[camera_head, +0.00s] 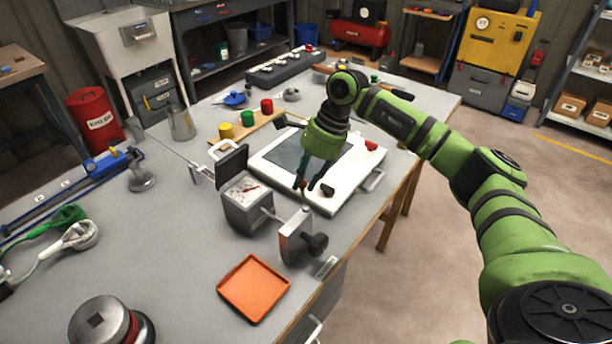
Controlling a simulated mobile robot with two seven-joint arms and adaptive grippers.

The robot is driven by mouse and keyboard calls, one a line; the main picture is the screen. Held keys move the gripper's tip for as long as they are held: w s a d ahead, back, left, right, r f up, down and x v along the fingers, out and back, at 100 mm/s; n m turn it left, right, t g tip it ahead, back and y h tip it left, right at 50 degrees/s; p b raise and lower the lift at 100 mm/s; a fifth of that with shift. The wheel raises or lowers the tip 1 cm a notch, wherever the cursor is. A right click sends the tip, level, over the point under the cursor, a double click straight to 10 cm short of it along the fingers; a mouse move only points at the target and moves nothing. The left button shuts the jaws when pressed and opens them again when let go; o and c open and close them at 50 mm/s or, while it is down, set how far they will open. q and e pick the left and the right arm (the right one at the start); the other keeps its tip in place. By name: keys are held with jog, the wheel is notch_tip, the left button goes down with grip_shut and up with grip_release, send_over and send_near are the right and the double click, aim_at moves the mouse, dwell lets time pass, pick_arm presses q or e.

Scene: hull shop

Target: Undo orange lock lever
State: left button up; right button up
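My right gripper (308,184) points down over the near left edge of a white panel with a dark window (268,146). Its two dark fingers look apart, with a gap between the tips. A small orange-red piece (303,184) shows at the left fingertip; it may be the orange lock lever, but it is too small and partly hidden to be sure. A red piece (371,146) sits on the panel's far right side. My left gripper is out of view.
A grey box with its lid open (247,204) stands just left of the bracket. An orange tray (253,288) lies in front.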

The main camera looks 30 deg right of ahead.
jog(key=shift+a, duration=0.1)
jog(key=shift+r, duration=0.2)
jog(key=v, duration=1.1)
jog(key=shift+r, duration=0.3)
jog(key=shift+s, duration=0.1)
